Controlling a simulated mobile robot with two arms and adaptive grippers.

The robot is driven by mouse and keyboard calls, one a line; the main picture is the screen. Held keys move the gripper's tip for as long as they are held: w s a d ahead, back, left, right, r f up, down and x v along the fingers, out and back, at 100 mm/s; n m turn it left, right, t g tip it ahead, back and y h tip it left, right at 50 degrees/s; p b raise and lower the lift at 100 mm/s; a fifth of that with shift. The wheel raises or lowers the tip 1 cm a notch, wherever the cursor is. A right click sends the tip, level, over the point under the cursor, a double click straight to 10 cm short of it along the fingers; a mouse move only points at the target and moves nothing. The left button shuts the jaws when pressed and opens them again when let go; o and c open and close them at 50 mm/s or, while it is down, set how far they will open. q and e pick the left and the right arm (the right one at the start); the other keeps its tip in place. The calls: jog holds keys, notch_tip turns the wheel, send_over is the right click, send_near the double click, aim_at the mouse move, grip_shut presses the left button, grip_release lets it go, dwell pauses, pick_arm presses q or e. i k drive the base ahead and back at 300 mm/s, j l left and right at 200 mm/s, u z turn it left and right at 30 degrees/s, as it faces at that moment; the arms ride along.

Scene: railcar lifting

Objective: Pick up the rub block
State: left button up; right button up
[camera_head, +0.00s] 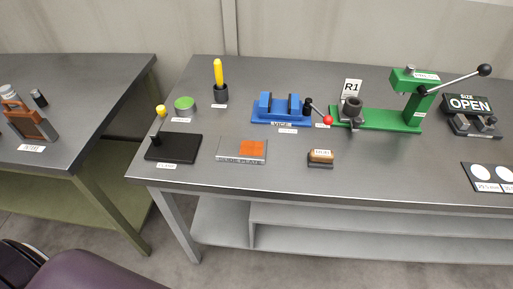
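A small brown block (321,155) with a pale label on top sits on a dark base near the front edge of the grey table. Its label is too small to read, so I cannot be sure that it is the rub block. Left of it lies a flat grey plate (228,147) with an orange patch and a label ending in "PLATE". Neither of my grippers is in view.
An "OPEN" sign (469,103) is at right. Another table (80,90) stands left.

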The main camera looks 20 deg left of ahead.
aim_at(318, 158)
jog(key=l+u, duration=0.95)
